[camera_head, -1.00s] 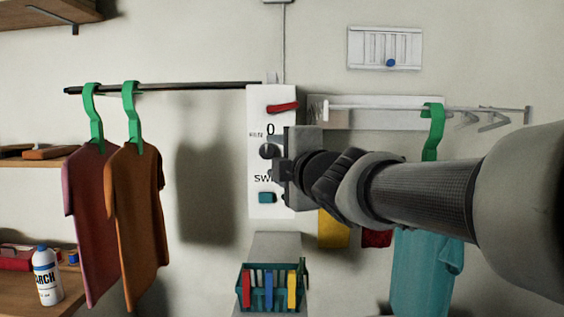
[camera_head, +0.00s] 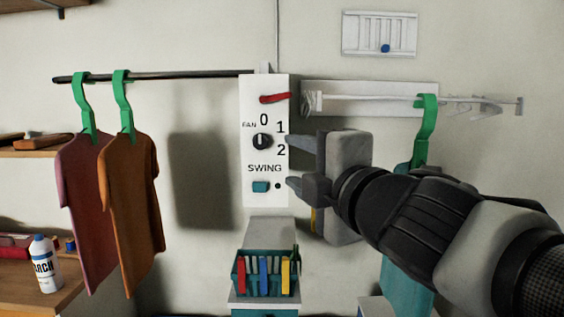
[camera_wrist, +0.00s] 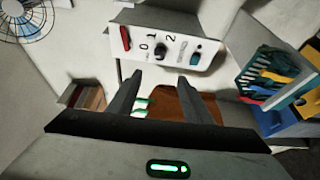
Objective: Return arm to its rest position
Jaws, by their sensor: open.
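My gripper (camera_head: 290,162) is open and empty in the head view, just right of the white control panel (camera_head: 249,197). My arm reaches in from the lower right. The panel carries a red lever (camera_head: 275,97), a black fan knob (camera_head: 262,141) beside the marks 0, 1 and 2, and a teal swing button (camera_head: 261,187). In the wrist view my two fingers (camera_wrist: 158,86) stand apart with nothing between them, and the panel (camera_wrist: 184,60) lies beyond them, showing its knob (camera_wrist: 161,49) and button (camera_wrist: 196,57).
A maroon shirt (camera_head: 85,200) and an orange shirt (camera_head: 132,210) hang from a dark rod at left. A teal garment (camera_head: 405,270) hangs behind my arm at right. A basket of clothespins (camera_head: 266,285) stands below the panel. A fan (camera_wrist: 25,18) shows in the wrist view.

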